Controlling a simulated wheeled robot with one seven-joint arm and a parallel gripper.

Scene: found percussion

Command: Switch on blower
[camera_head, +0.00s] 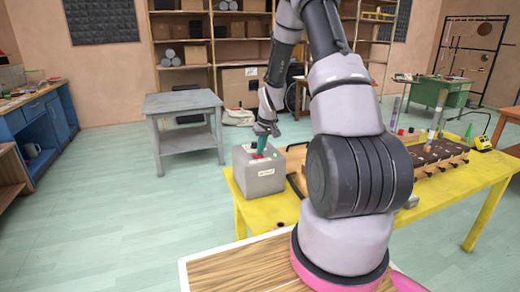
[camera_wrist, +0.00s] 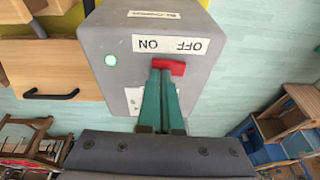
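In the wrist view the box (camera_wrist: 100,35) has an OFF/ON label (camera_wrist: 168,45), upside down, with OFF at right and ON at left. A red switch handle (camera_wrist: 176,67) lies below the label, and a round pale green lamp (camera_wrist: 111,60) is at left. My gripper (camera_head: 262,146) has green fingers, closed together. Their tips (camera_wrist: 161,78) are at the red handle and cover part of it; whether they touch it I cannot tell.
The yellow table (camera_head: 455,195) carries a dark tray with pegs (camera_head: 432,158) to the right. A grey side table (camera_head: 183,103) stands behind at left, with open floor around it. A blue workbench (camera_head: 45,125) is at far left.

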